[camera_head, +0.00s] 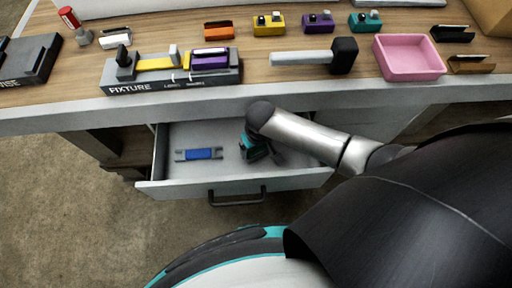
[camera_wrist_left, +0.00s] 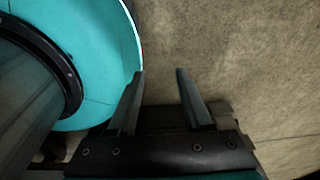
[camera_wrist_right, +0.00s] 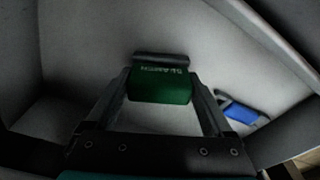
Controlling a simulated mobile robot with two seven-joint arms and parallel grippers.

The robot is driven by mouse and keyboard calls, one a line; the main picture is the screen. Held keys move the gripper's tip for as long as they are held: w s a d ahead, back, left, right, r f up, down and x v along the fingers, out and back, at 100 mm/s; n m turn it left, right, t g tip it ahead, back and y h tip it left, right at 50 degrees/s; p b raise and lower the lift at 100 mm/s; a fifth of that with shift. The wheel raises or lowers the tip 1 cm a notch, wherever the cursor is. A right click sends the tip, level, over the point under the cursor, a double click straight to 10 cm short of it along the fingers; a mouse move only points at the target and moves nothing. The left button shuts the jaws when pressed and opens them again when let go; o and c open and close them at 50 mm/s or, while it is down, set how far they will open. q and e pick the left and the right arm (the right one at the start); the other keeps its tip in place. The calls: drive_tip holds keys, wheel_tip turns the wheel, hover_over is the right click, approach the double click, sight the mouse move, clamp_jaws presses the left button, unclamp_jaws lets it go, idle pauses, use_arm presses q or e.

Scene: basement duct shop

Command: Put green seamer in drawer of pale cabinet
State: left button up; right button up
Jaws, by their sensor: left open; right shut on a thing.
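The pale cabinet's drawer (camera_head: 172,190) is pulled open under the bench; its pale interior also fills the right wrist view (camera_wrist_right: 80,50). My right gripper (camera_head: 258,152) reaches down into the drawer. In the right wrist view its fingers are shut on the green seamer (camera_wrist_right: 160,86), which has pale lettering and a dark edge bar. The seamer is over the drawer floor; I cannot tell whether it touches it. In the head view my right arm and gripper largely hide it. My left gripper (camera_wrist_left: 160,85) is open and empty above the concrete floor.
A blue-handled tool (camera_head: 199,154) lies in the drawer's left part, and shows in the right wrist view (camera_wrist_right: 240,112). The bench (camera_head: 280,88) above holds a fixture (camera_head: 150,85), a mallet (camera_head: 318,56), a pink tray (camera_head: 408,58) and several coloured tools. A handle (camera_head: 238,198) sticks out from the drawer front.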

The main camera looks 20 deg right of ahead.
sight(258, 156)
drive_tip(key=shift+f, duration=0.15)
drive_tip(key=o, duration=1)
use_arm(q)
drive_tip(key=shift+w+d, duration=0.2)
drive_tip(key=shift+w, duration=0.15)
use_arm(e)
drive_tip(key=shift+o, duration=0.6)
drive_tip(key=r+p, duration=0.1)
drive_tip(key=r, duration=0.1)
drive_tip(key=r+p, duration=0.1)
drive_tip(key=r, duration=0.2)
drive_tip(key=r+p, duration=0.1)
drive_tip(key=r, duration=0.1)
drive_tip(key=shift+s+r+p, duration=0.2)
drive_tip(key=shift+s+p, duration=0.1)
drive_tip(key=shift+s, duration=0.1)
use_arm(q)
wheel_tip(258, 156, up, 5)
drive_tip(key=s+d+p, duration=0.1)
drive_tip(key=s+p, duration=0.1)
drive_tip(key=shift+s+d+r, duration=0.15)
drive_tip(key=shift+d+r, duration=0.05)
drive_tip(key=shift+d, duration=0.05)
use_arm(e)
drive_tip(key=r, duration=0.5)
drive_tip(key=shift+s, duration=0.35)
